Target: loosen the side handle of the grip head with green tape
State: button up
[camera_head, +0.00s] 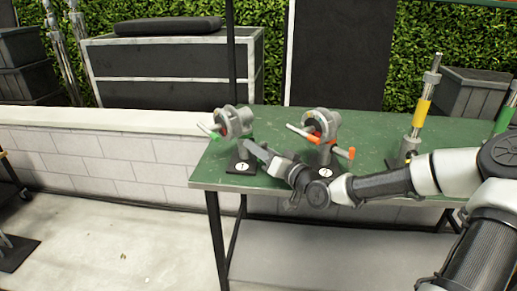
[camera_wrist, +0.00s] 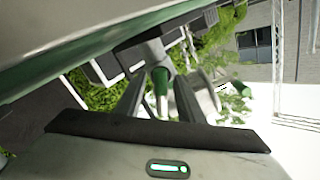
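The grip head with green tape (camera_head: 232,122) stands on a dark base plate marked 1 at the table's left end. A pale handle with a green end (camera_head: 214,134) sticks out to its left. My gripper (camera_head: 258,150) reaches in from the right, close to the head's right side below its disc. In the wrist view the two dark fingers of my gripper (camera_wrist: 160,88) are spread, with a green-banded rod (camera_wrist: 161,92) between them. Gaps show on both sides, so it does not look clamped. I cannot tell whether this rod is the side handle.
A second grip head (camera_head: 320,124) with orange handles stands to the right on a plate marked 2. Further right is a yellow-banded post (camera_head: 422,112). The green table (camera_head: 270,120) ends just left of the first head. My arm spans the table's front right.

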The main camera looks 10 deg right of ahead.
jog(key=shift+s, duration=0.1)
jog(key=p+v, duration=0.4)
jog(key=v, duration=1.3)
jog(key=shift+s, duration=0.15)
